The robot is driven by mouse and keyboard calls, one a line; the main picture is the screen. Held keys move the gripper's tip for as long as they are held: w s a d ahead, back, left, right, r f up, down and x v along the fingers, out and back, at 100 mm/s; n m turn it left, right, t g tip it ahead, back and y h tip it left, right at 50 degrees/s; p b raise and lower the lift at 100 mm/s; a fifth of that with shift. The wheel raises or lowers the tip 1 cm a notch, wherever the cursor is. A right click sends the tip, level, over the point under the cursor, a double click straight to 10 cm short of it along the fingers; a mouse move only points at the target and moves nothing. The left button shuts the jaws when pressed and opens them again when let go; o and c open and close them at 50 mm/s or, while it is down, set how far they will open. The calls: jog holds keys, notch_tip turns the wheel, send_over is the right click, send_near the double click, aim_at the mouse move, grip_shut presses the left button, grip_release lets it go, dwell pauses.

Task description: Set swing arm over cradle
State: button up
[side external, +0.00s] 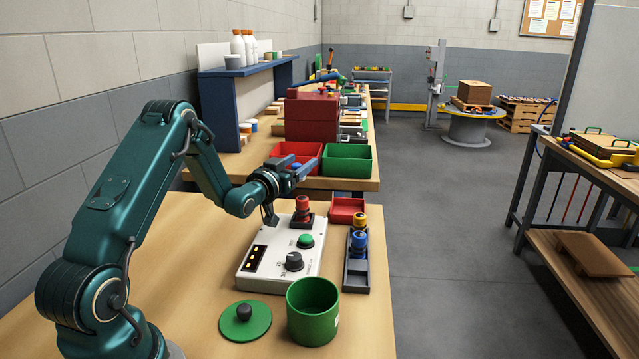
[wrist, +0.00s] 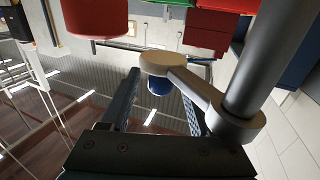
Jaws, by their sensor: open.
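My gripper (side external: 291,171) is open and held above the far side of a white control box, pointing right in the side external view. In the wrist view, my gripper (wrist: 160,84) has its two fingers apart. A beige swing arm (wrist: 195,92) with rounded ends is joined to a thick dark grey post (wrist: 262,60) there. Its free end lies between or in front of the fingers; contact cannot be told. A blue rounded piece (wrist: 158,88) shows under that end. I cannot pick out the swing arm in the side external view, and I cannot identify the cradle.
The control box (side external: 257,278) bears a green button, black knob and red piece (side external: 303,205). A dark tray (side external: 356,281) with blue and yellow pieces stands right of it. A green cup (side external: 313,312), green lid (side external: 258,326) and red bin (side external: 347,207) are nearby.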

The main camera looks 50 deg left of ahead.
jog(key=shift+x, duration=1.05)
grip_shut()
jog(key=shift+a, duration=0.1)
dwell(0.7)
